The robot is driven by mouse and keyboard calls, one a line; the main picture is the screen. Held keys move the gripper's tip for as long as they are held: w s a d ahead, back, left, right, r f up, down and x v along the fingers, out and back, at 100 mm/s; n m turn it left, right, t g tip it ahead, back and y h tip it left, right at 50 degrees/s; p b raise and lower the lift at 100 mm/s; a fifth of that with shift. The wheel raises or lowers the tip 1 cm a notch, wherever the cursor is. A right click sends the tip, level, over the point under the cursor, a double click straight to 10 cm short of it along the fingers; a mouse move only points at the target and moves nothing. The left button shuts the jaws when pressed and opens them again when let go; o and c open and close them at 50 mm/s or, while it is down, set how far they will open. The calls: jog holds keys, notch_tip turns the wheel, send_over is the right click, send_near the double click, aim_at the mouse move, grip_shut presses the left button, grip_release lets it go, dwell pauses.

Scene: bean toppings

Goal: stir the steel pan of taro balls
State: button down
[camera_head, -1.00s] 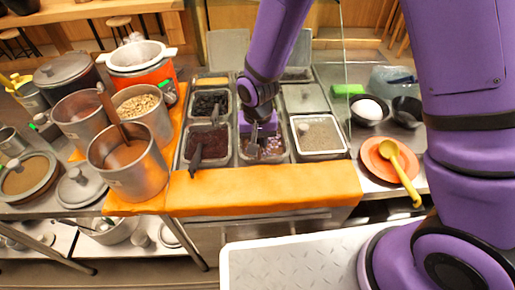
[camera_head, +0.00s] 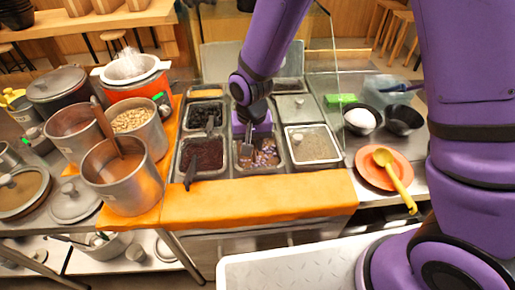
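The steel pan of taro balls (camera_head: 262,174) is set in the counter, in the middle of the front row. Purple and pale pieces (camera_head: 266,155) show in brownish liquid inside it. My gripper (camera_head: 247,140) points down over the far left part of this pan. A thin grey piece reaches down from it to the pan's contents. I cannot tell whether this is a finger or a held utensil, and the fingertips are too small to judge.
A dark red pan (camera_head: 206,155) with a dark-handled utensil is directly left, and a pan of pale grains (camera_head: 315,143) is directly right. Tall steel pots (camera_head: 124,178) stand further left. An orange plate with a yellow spoon (camera_head: 390,170) is at right. A glass panel rises behind.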

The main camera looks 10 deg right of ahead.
jog(key=d+r+n+g, duration=0.2)
jog(key=d+n+g, duration=0.1)
jog(key=d, duration=0.2)
jog(key=shift+h, duration=0.3)
jog(key=x, duration=0.2)
jog(key=w+x, duration=0.1)
jog(key=x, duration=0.4)
jog(key=shift+w+a+f, duration=0.15)
jog(key=shift+a+f, duration=0.05)
jog(key=shift+f, duration=0.3)
jog(key=shift+s+d+f+t, duration=0.1)
jog(key=shift+s+f+t, duration=0.15)
jog(key=shift+f+t, duration=0.3)
jog(key=shift+s+f+t, duration=0.3)
jog(key=shift+f+t, duration=0.05)
jog(key=shift+f, duration=0.3)
jog(key=shift+d, duration=0.1)
